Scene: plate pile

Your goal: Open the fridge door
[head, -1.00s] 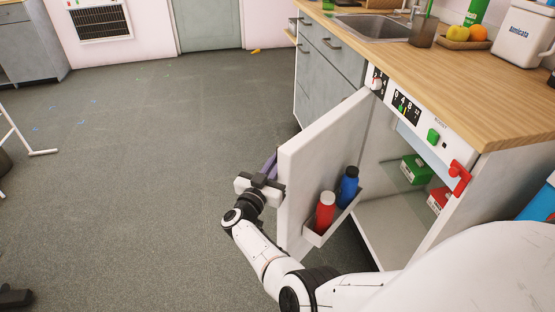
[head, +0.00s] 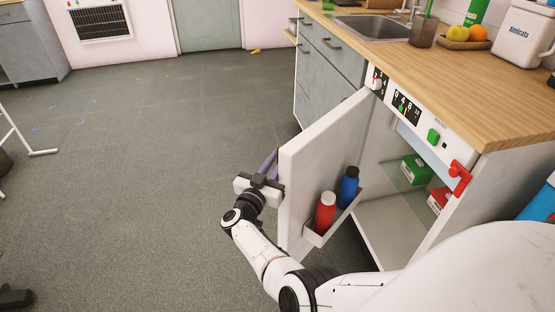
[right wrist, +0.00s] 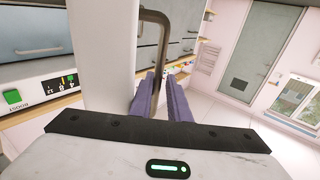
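The fridge is the white cabinet under the counter, and its door (head: 322,150) stands swung well open toward the left. Its inner side shows, with a shelf holding a red bottle (head: 325,212) and a blue bottle (head: 348,187). My right gripper (head: 269,166) is at the door's outer side, past its free edge. In the right wrist view, its two purple fingers (right wrist: 163,92) are close together with the dark bent door handle (right wrist: 163,45) running down between them. In the head view the door hides the handle. My left gripper is not in view.
Green and red-white boxes (head: 417,169) lie inside the fridge. A wooden counter (head: 440,70) with a sink (head: 372,27) runs above, and grey drawers (head: 330,50) stand beyond the door. The grey floor (head: 130,180) left of the door is mostly clear.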

